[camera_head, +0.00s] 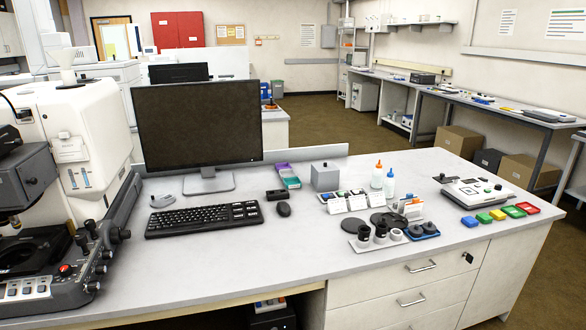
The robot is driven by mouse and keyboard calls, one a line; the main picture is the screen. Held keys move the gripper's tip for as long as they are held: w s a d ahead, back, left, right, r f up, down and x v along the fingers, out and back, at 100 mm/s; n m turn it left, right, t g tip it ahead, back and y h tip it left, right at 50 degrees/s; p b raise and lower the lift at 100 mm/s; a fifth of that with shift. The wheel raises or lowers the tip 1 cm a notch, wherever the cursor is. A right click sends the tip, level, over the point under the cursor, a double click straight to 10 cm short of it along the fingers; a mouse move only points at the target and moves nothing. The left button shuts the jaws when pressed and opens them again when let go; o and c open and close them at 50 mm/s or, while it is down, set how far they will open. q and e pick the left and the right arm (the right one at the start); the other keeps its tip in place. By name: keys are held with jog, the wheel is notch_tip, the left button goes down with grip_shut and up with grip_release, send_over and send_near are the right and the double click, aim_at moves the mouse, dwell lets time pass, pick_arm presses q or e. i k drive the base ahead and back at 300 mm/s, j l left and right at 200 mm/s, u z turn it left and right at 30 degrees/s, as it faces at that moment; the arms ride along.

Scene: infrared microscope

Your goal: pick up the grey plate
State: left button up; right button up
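I cannot tell for sure which item is the grey plate. A thin light-grey plate (366,247) lies near the front edge of the bench, right of centre, with black and white cylindrical parts (381,234) standing on it. Two flat dark-grey discs lie just behind it, one at the left (355,225) and one at the right (384,219). A blue tray (432,236) with dark round parts sits close to the plate's right side. Neither of my grippers is in view.
A microscope (80,140) and its control panel fill the left. Bench surface (300,250) left of the plate is clear.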

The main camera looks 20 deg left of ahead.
aim_at(159, 200)
jog(key=u, duration=1.65)
